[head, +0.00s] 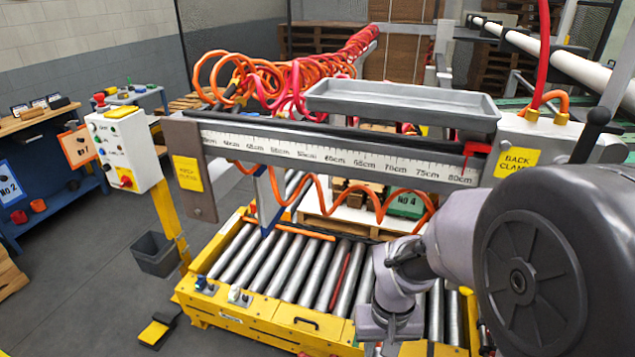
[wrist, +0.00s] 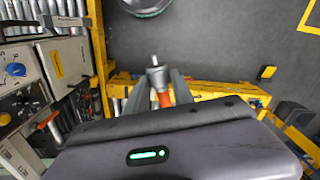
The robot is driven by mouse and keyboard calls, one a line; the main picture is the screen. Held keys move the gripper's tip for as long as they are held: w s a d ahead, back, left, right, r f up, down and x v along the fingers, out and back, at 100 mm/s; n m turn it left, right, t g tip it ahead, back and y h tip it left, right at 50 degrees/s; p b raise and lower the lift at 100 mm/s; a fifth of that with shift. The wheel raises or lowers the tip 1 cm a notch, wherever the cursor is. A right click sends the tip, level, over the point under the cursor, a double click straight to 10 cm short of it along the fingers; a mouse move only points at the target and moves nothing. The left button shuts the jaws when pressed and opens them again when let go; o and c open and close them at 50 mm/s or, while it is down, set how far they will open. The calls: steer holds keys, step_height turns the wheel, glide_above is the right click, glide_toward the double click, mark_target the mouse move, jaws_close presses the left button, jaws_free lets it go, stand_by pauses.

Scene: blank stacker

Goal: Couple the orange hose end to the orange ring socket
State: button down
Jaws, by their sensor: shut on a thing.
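My gripper (wrist: 160,84) is shut on the orange hose end (wrist: 165,99) in the wrist view. Its grey metal tip (wrist: 156,75) points away from me, out past the fingers. The tip is clear of anything it could plug into. An orange-banded fitting (wrist: 49,121) sticks out at the left, beside the grey panels, well apart from the hose end. I cannot tell for sure that it is the orange ring socket. In the head view my gripper and the hose end are hidden or out of frame.
A grey control box (wrist: 66,62) with knobs and a yellow post (wrist: 97,45) stand left in the wrist view. A yellow frame (wrist: 215,88) runs behind the fingers. In the head view are a roller conveyor (head: 270,275), a scale beam (head: 330,150) and coiled orange hoses (head: 235,85).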

steer(key=s+a+r+p, duration=0.2)
steer(key=s+r+p, duration=0.1)
steer(key=s+r, duration=0.2)
steer(key=shift+s+a+r+p, duration=0.2)
steer(key=shift+s+r+p, duration=0.1)
steer(key=shift+s, duration=0.95)
